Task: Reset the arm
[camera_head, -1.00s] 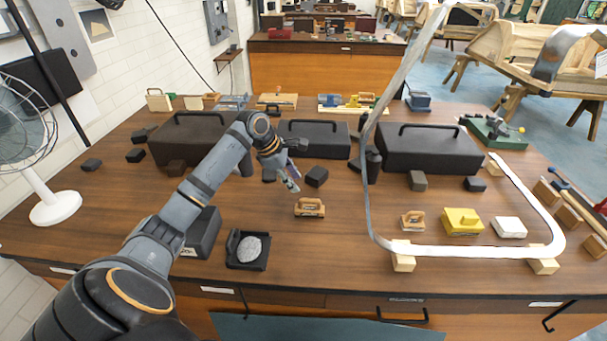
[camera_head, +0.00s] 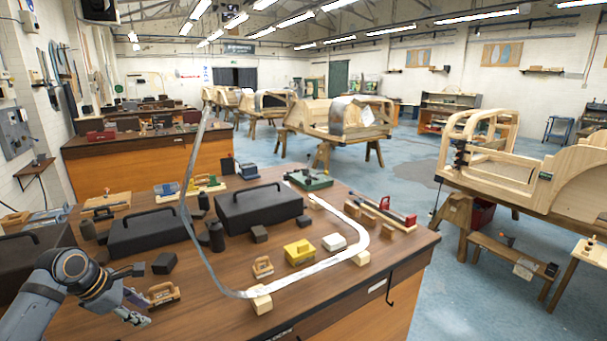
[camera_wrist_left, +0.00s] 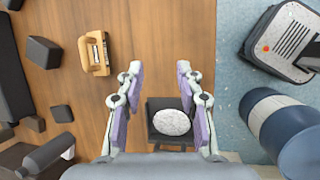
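My left arm comes in from the lower left of the head view. Its gripper (camera_head: 135,297) is above the near left part of the wooden workbench (camera_head: 205,298), beside a small wooden hand tool (camera_head: 162,294). In the left wrist view the two fingers (camera_wrist_left: 159,72) are spread apart with nothing between their tips. A black tray holding a pale oval stone (camera_wrist_left: 170,122) shows below, between the fingers. The same wooden tool (camera_wrist_left: 95,52) lies left of the fingers. My right gripper is in neither view.
Black cases (camera_head: 260,203), a yellow block (camera_head: 299,252) and a white block (camera_head: 334,242) stand on the bench. A curved metal strip (camera_head: 187,222) rises from it. Wooden body frames (camera_head: 345,115) stand beyond, with open blue floor (camera_head: 480,300) at right.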

